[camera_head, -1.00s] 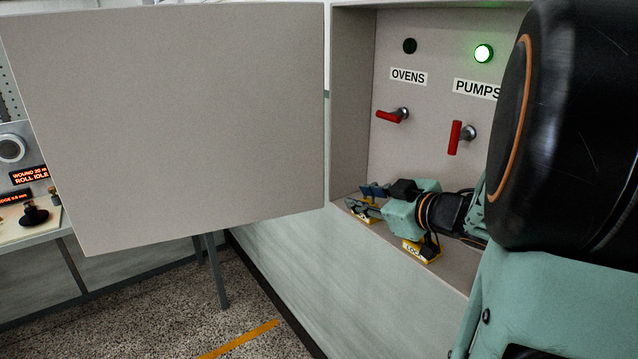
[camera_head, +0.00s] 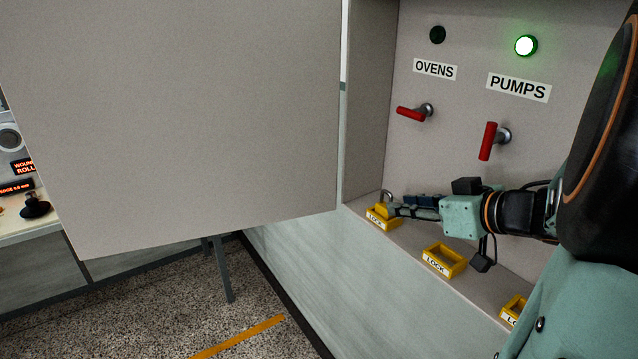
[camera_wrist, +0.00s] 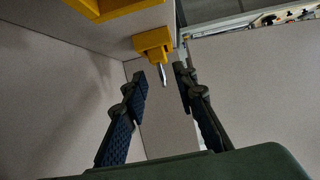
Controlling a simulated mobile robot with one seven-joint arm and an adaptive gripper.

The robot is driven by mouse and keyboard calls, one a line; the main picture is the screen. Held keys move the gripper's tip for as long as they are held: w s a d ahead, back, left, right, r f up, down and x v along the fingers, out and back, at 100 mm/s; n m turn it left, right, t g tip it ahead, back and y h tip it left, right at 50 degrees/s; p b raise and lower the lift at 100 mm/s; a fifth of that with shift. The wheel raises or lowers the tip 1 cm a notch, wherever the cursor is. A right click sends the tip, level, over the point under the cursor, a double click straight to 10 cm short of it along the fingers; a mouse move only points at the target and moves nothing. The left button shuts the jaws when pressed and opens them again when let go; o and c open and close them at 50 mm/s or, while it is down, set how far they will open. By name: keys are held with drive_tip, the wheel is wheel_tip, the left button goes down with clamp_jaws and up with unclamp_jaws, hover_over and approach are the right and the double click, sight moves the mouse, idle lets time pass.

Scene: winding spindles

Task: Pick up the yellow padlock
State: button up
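The yellow padlock (camera_head: 382,209) sits upright in the leftmost yellow LOCK tray (camera_head: 379,223) on the cabinet ledge, its grey shackle pointing up. In the wrist view, which looks upside down, the padlock's yellow body (camera_wrist: 153,42) is ahead with the shackle hanging between the fingertips in the picture. My gripper (camera_head: 402,208) is level with the padlock, just to its right. Its fingers (camera_wrist: 160,74) are open with nothing held. Whether a finger touches the padlock cannot be told.
More yellow LOCK trays stand along the ledge, one empty in the middle (camera_head: 444,260) and one at the right (camera_head: 514,309). The red OVENS handle (camera_head: 412,113) and red PUMPS handle (camera_head: 488,141) stick out above. The open cabinet door (camera_head: 190,110) blocks the left.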

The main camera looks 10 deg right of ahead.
sight(393, 195)
drive_tip(key=w, duration=0.1)
drive_tip(key=w+a+b, duration=0.1)
drive_tip(key=w, duration=0.1)
drive_tip(key=w+b, duration=0.1)
drive_tip(key=shift+w+a+f, duration=0.15)
drive_tip(key=shift+w+a, duration=0.25)
drive_tip(key=shift+w+f+b, duration=0.15)
drive_tip(key=shift+b, duration=0.3)
drive_tip(key=shift+w, duration=0.1)
drive_tip(key=shift+a, duration=0.1)
drive_tip(key=shift+c, duration=0.3)
clamp_jaws()
